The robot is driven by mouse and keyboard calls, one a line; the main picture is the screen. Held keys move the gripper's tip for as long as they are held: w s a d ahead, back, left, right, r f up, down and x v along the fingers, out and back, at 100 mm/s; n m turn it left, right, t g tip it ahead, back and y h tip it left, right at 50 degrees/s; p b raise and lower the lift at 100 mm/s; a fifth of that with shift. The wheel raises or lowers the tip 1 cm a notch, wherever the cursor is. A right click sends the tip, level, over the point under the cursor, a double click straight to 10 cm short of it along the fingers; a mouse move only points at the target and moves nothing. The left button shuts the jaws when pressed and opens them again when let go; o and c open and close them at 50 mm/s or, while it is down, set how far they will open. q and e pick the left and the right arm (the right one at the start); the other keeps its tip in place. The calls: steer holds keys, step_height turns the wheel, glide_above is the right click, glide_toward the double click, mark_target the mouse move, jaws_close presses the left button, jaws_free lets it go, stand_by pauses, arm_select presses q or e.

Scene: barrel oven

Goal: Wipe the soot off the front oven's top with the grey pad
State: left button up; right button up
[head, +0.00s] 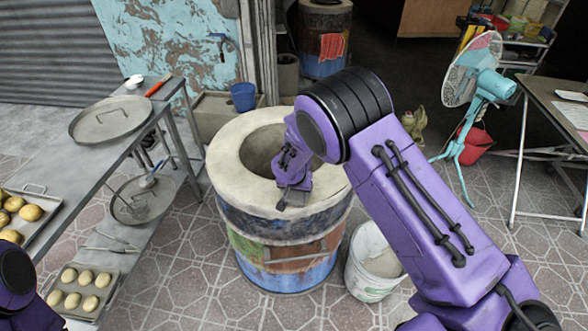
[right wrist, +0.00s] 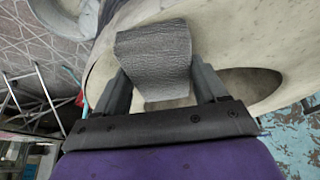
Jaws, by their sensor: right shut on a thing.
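The front oven (head: 232,150) is a painted barrel with a pale, ring-shaped top around a dark round mouth. My right gripper (head: 287,188) is over the near part of that ring. In the right wrist view, its fingers are shut on the grey pad (right wrist: 155,58), a textured block held across the pale oven top (right wrist: 225,50). I cannot tell whether the pad touches the surface. The ring shows faint marks and small dark specks; no large soot patch is plain, and my arm hides its right part. My left arm shows at the lower left, its gripper out of view.
A metal table (head: 120,130) with a lid and bread trays stands to the left. A white bucket (head: 372,265) stands close to the oven's right side. A blue fan (head: 478,85) and a folding table (head: 555,105) are at the right. Another barrel oven (head: 322,45) stands behind.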

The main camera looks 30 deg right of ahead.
step_height(320, 180, up, 3)
steer(key=shift+f+p, duration=0.2)
steer(key=shift+p, duration=0.1)
step_height(320, 180, up, 2)
steer(key=shift+d+r+p, duration=0.1)
steer(key=shift+d+p, duration=0.05)
steer(key=shift+p, duration=0.9)
step_height(320, 180, up, 3)
steer(key=p, duration=0.3)
steer(key=shift+r, duration=0.15)
arm_select(q)
step_height(320, 180, up, 6)
steer(key=shift+s+r, duration=0.15)
steer(key=shift+r, duration=0.05)
steer(key=shift+a+f, duration=0.1)
steer(key=shift+f, duration=0.05)
